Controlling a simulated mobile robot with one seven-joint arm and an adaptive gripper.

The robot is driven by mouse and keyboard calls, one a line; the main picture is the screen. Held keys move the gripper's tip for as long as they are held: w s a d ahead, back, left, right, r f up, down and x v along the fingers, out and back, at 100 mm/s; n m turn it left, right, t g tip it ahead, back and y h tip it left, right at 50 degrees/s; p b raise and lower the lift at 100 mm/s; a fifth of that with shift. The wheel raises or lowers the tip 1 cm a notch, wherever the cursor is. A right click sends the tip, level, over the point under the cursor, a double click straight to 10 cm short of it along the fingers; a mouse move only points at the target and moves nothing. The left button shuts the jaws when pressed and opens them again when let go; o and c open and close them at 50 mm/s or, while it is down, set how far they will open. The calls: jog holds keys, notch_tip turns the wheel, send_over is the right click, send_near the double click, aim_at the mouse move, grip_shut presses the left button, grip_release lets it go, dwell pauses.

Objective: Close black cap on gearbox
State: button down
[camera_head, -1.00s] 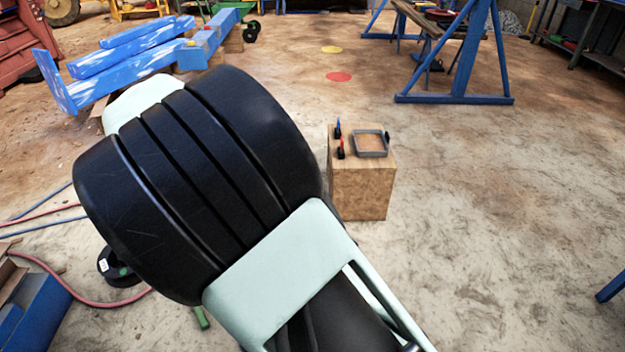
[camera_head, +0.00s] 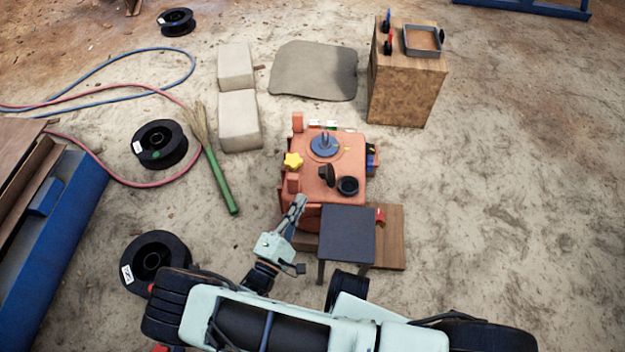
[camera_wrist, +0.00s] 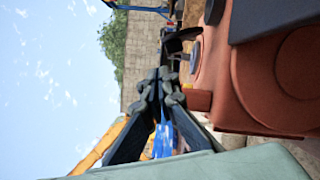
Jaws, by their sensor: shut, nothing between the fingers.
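The orange gearbox (camera_head: 322,190) stands in the middle of the head view. On its top, a dark cap (camera_head: 327,175) stands tilted up beside a round black opening (camera_head: 348,186), so it looks open. My gripper (camera_head: 299,204) is at the near left side of the gearbox, short of the cap, with its fingers shut and empty. In the wrist view the closed fingertips (camera_wrist: 160,76) are left of the orange housing (camera_wrist: 265,75). A dark shape beyond the fingertips may be the cap, but I cannot tell.
A wooden block (camera_head: 407,90) with a grey tray (camera_head: 423,40) stands behind right. Cable spools and a broom (camera_head: 222,180) lie left.

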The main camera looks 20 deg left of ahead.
aim_at(327, 176)
jog(key=shift+n+y, duration=0.7)
jog(key=shift+y, duration=0.2)
jog(key=w+b, duration=0.1)
jog(key=w, duration=0.2)
jog(key=w+f, duration=0.1)
jog(key=w, duration=0.2)
jog(key=w+b, duration=0.1)
jog(key=w, duration=0.2)
jog(key=shift+w+a+f+b, duration=0.1)
jog(key=shift+a+f+b, duration=0.1)
jog(key=shift+f+b, duration=0.15)
jog(key=shift+r, duration=0.1)
